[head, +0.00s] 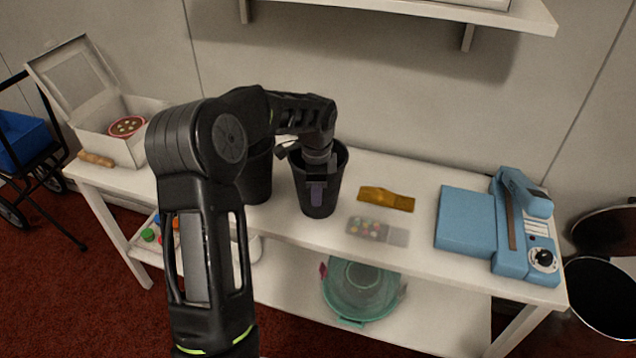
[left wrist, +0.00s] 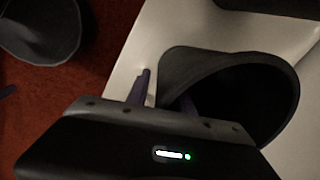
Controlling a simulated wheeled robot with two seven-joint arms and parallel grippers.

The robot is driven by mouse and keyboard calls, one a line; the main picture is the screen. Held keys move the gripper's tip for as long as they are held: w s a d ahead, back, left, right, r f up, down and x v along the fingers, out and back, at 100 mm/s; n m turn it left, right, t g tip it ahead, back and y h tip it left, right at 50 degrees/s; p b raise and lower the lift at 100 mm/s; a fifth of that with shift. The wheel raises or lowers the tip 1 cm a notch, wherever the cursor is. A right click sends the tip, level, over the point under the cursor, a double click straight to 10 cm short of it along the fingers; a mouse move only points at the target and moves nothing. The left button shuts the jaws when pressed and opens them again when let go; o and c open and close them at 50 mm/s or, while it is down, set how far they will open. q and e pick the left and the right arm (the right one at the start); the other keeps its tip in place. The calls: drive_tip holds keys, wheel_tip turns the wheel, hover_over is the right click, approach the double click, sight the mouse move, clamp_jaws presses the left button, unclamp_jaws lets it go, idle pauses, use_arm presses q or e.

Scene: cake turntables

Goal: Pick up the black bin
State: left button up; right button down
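A black bin (head: 318,200) stands upright on the white table. Its wide dark mouth fills the right of the left wrist view (left wrist: 245,95). My left gripper (head: 317,185) is at the bin's near rim, pointing down. In the left wrist view its two purple fingers (left wrist: 163,95) are apart. One finger is outside the bin over the white tabletop, and the other is at the bin's mouth, with the wall between them. I cannot tell whether either touches the wall. A second black bin (head: 258,178) stands to the left, partly hidden behind my left arm. My right gripper is not in view.
The white table (head: 410,170) also holds an open white box (head: 95,135), a golden packet (head: 386,198), a pack of colored pieces (head: 368,229) and a blue machine (head: 465,220). A green bowl (head: 350,312) sits on the lower shelf. A wall shelf (head: 430,8) hangs above.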

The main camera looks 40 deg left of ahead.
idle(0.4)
use_arm(q)
clamp_jaws()
idle(1.3)
